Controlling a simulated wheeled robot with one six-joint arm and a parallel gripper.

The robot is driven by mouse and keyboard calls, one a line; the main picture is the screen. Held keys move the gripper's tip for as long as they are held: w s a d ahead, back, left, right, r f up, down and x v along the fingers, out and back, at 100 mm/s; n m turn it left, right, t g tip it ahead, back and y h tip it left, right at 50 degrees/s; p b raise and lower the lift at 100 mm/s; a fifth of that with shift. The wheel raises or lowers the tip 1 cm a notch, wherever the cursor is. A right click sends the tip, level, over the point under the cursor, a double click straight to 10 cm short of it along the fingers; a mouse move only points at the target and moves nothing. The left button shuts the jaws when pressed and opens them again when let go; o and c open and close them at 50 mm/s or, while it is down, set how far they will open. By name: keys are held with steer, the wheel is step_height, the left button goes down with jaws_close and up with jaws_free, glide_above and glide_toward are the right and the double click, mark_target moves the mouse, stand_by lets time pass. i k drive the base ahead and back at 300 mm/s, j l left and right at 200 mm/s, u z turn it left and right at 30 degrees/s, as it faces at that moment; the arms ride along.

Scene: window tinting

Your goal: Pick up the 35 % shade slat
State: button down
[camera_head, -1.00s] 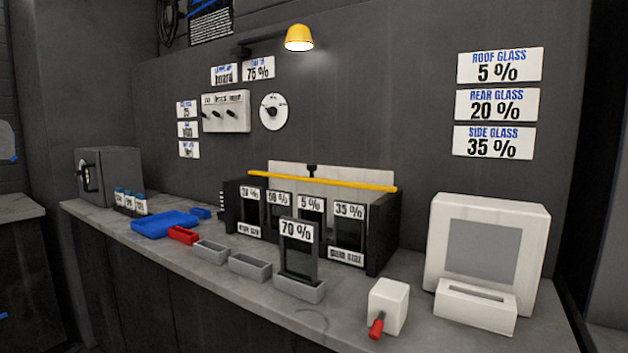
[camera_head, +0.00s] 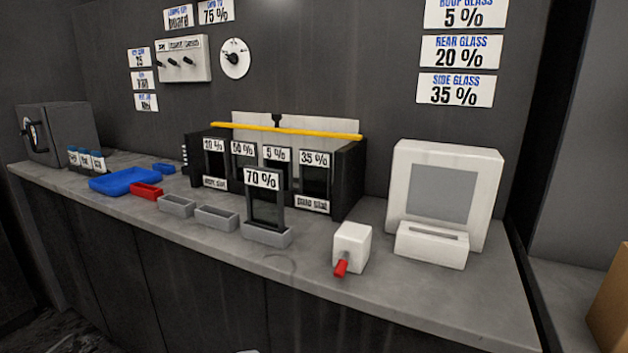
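The 35 % shade slat (camera_head: 315,182) stands upright at the right end of the black rack (camera_head: 349,182), its white label at the top. Slats labelled 5 % (camera_head: 277,156), 50 % (camera_head: 243,150) and what looks like 20 % (camera_head: 214,164) stand to its left in the rack. A 70 % slat (camera_head: 264,205) stands upright in a grey tray (camera_head: 268,237) in front of the rack and partly hides the slats behind. A yellow bar (camera_head: 285,130) runs along above the rack. My gripper does not show.
A white box with a red lever (camera_head: 352,246) and a white device with a grey panel (camera_head: 444,198) stand right of the rack. Two empty grey trays (camera_head: 217,219), a red tray (camera_head: 146,192) and a blue tray (camera_head: 122,183) lie left. The counter's front strip (camera_head: 300,278) is mostly clear.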

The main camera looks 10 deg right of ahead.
mark_target(315, 170)
steer(key=i+l, duration=0.2)
steer(key=i, duration=0.15)
steer(key=i+l, duration=0.15)
steer(key=i, duration=0.25)
steer(key=i+l+z, duration=0.1)
steer(key=i, duration=0.25)
steer(key=l, duration=0.1)
